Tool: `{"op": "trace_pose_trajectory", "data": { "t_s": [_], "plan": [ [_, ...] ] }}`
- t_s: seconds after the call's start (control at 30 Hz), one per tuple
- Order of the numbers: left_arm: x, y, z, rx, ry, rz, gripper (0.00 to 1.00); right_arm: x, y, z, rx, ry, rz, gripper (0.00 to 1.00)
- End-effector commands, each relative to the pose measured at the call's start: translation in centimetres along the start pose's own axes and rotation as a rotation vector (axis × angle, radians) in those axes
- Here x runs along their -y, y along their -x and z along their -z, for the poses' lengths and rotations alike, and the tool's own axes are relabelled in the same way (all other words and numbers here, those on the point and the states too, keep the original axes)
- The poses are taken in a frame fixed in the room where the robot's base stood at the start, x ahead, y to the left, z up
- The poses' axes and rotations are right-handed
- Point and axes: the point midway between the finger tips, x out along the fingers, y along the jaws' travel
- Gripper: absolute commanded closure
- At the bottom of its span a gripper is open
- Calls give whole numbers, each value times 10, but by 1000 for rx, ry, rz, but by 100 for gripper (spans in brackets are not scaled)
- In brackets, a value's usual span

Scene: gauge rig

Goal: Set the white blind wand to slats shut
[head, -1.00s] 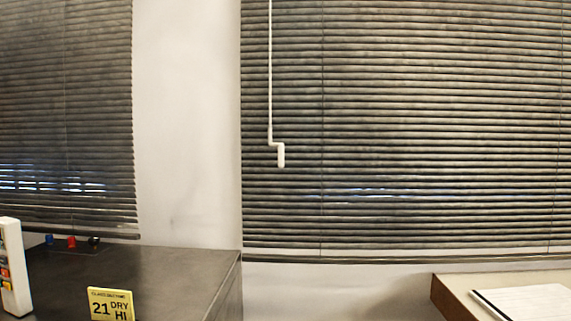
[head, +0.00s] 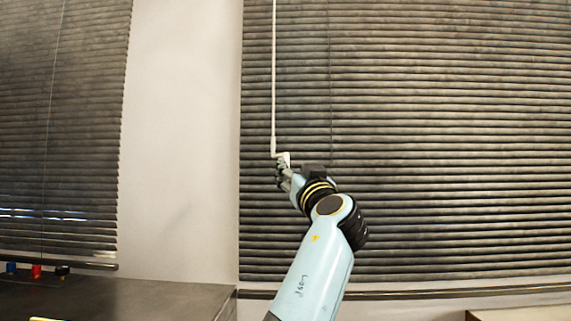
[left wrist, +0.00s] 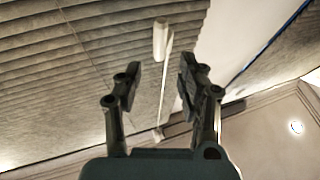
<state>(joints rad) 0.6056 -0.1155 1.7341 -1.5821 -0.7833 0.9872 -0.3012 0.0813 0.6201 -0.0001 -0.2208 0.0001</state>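The white blind wand (head: 273,80) hangs in front of the dark slatted blind (head: 430,150), near the blind's left edge. It ends in a bent crank handle (head: 284,156). My left gripper (head: 283,170) is at this handle and partly hides it. In the left wrist view the gripper (left wrist: 160,78) is open, its two fingers apart. The white handle (left wrist: 161,42) shows in the gap between and beyond the fingertips, with clear space on both sides. The slats lie close together, with dark lines between them. My right gripper is not in view.
A second blind (head: 60,120) hangs at the left, past a bare pale wall strip (head: 178,140). A dark cabinet top (head: 150,298) stands below, with small blue, red and black items (head: 37,271) at its back. A ledge shows at the lower right.

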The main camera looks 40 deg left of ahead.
Motion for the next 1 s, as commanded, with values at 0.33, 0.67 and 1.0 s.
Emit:
{"op": "trace_pose_trajectory", "data": {
  "t_s": [0.33, 0.67, 1.0],
  "plan": [
    [-1, -63, 1, 0, -4, -2, 61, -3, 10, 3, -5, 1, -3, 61],
    [-1, -74, -2, 2, -2, -3, 61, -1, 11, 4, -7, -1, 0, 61],
    [-1, -74, -1, 2, -3, -3, 92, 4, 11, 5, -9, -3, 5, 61]
  ]
}}
